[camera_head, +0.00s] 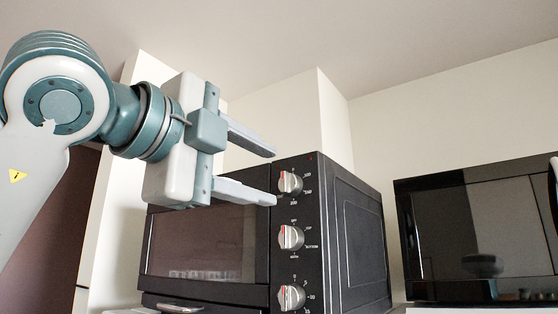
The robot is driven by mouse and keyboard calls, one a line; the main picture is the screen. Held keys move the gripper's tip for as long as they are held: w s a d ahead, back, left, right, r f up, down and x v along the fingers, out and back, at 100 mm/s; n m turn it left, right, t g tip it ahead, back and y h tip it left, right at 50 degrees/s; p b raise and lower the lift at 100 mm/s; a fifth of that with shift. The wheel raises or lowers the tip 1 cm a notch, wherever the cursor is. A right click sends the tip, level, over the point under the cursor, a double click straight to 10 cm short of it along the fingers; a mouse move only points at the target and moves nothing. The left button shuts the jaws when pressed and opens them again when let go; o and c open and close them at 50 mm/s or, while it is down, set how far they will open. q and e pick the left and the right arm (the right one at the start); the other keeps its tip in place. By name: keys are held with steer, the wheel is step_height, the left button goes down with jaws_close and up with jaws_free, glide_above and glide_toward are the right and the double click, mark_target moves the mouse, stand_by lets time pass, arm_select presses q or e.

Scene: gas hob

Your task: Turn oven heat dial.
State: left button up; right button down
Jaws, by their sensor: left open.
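A black oven (350,235) stands in the middle of the head view, with a column of three silver dials on its front panel. The top dial (290,182) has a red mark and numbers around it, which look like heat settings. The middle dial (291,237) and bottom dial (291,297) sit below it. My left gripper (272,176) is open and empty. Its two fingers point right, their tips just left of the top dial in the picture, one higher and one lower than it. I cannot tell whether they touch the dial.
A black microwave (480,230) stands to the right of the oven, with a narrow gap between them. The oven's glass door (205,245) is shut, behind and below my left gripper. A pale wall column (290,115) rises behind the oven.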

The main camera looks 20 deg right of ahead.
mark_target(283, 182)
arm_select(q)
steer(key=shift+p+x, duration=1.3)
steer(key=shift+x, duration=1.3)
steer(key=shift+c, duration=0.7)
steer(key=c, duration=0.9)
